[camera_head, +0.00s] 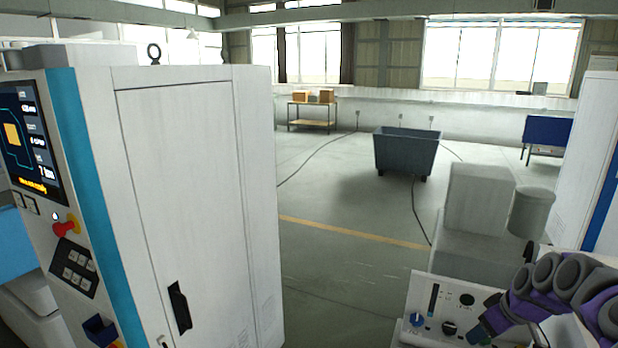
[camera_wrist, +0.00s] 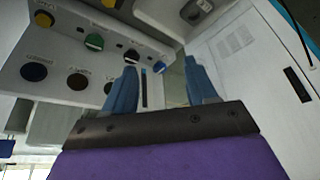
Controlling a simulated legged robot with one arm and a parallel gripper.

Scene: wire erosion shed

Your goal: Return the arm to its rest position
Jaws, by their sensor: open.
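My purple arm (camera_head: 565,290) reaches in from the lower right in the head view. My gripper (camera_head: 482,335) is low in front of a pale control panel (camera_head: 418,290); I cannot tell whether it touches it. In the wrist view my gripper (camera_wrist: 161,82) shows two blue fingers spread apart with nothing held between them. The panel, with coloured knobs, also shows beyond the fingers in the wrist view (camera_wrist: 60,52).
A tall white machine cabinet (camera_head: 185,190) with a screen (camera_head: 25,140) fills the left. A pale block (camera_head: 478,200) and a grey cylinder (camera_head: 532,212) stand behind the panel. A dark bin (camera_head: 405,152) stands farther back. Open floor (camera_head: 345,270) lies between, crossed by cables.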

